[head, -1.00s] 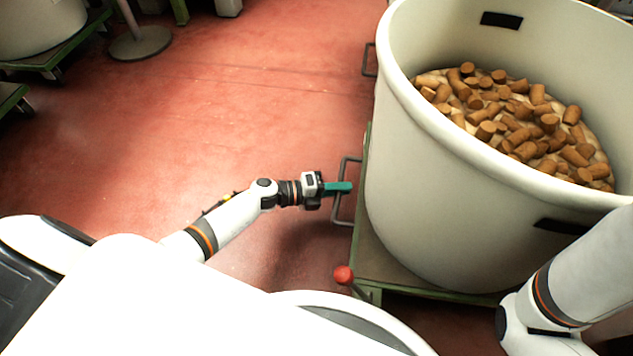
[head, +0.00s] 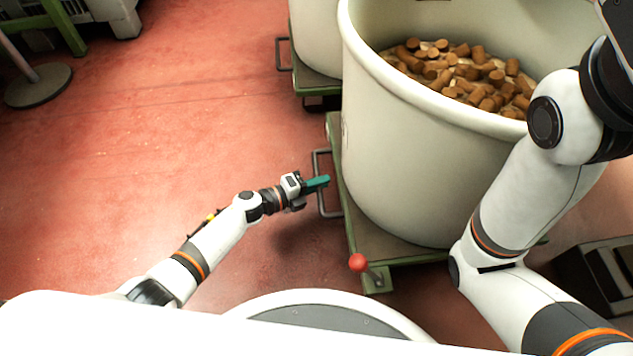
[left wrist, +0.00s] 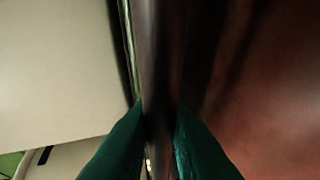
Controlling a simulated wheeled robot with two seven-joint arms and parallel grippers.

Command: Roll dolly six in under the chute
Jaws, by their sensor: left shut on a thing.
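A green dolly (head: 392,249) carries a large cream tub (head: 400,155) with cork stoppers (head: 465,78) in it. No number shows on the dolly. A grey bar handle (head: 321,206) sticks out from its left side. My left gripper (head: 318,183) has its teal fingers shut on this handle. In the left wrist view the dark bar (left wrist: 160,50) runs between the two fingers (left wrist: 158,130). My right arm crosses in front of the tub's right side; its gripper is out of frame. The chute cannot be made out.
A second cream tub (head: 316,38) on another green dolly (head: 318,85) stands just behind. A red-knobbed lever (head: 358,263) rises at the dolly's near corner. A post base (head: 38,85) stands far left. Red floor (head: 170,120) on the left is clear. Dark equipment (head: 603,275) is at right.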

